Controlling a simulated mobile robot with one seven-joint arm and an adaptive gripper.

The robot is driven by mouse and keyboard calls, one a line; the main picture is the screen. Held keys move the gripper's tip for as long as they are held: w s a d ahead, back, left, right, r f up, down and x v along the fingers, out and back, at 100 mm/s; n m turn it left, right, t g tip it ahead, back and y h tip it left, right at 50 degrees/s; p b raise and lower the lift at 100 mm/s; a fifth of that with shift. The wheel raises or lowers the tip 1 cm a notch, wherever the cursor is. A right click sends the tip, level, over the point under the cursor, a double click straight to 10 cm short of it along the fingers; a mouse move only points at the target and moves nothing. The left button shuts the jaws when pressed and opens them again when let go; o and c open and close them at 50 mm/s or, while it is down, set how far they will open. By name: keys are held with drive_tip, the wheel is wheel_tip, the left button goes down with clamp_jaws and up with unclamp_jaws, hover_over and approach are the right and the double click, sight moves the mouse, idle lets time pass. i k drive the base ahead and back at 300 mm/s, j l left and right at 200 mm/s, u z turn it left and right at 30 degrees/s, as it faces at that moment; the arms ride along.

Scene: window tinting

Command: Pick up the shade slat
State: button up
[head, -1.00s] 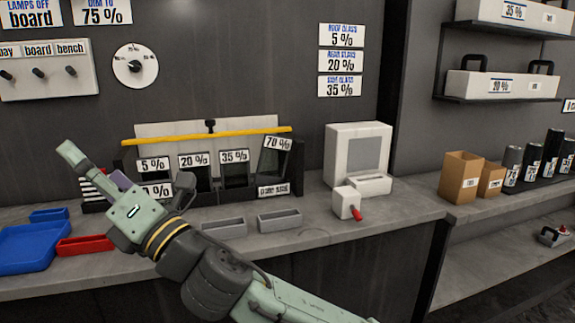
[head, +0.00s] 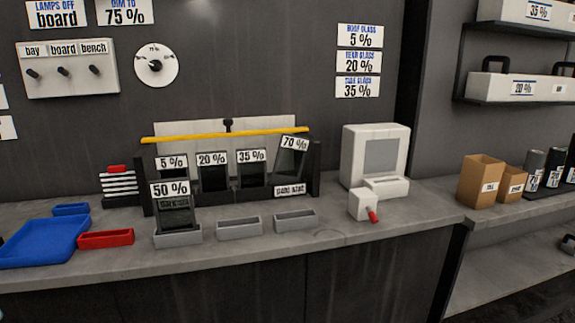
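No object in view is clearly labelled as the shade slat. A long yellow bar (head: 226,136) lies along the top of the dark sample rack (head: 316,178) and may be it. Dark tint samples marked 5 % (head: 171,163), 20 % (head: 212,172), 35 % (head: 251,170) and 70 % (head: 292,160) stand in the rack, the last one tilted. A 50 % sample (head: 175,208) stands upright in a grey holder (head: 178,237) in front. A stack of white and dark strips with a red top (head: 119,183) stands left of the rack. My gripper is out of view.
Two empty grey trays (head: 239,228) (head: 294,220) sit beside the holder. Blue (head: 43,240) and red (head: 105,239) trays lie at left. A white device (head: 375,157) and small white box (head: 363,204) stand at right. The counter's front strip is clear.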

sight(292, 152)
drive_tip(key=i+l, duration=0.4)
drive_tip(key=i, duration=0.2)
drive_tip(key=i+l+u, duration=0.1)
drive_tip(key=i+l, duration=0.3)
drive_tip(key=i, duration=0.25)
drive_tip(key=i+l, duration=0.45)
drive_tip(key=i, duration=0.15)
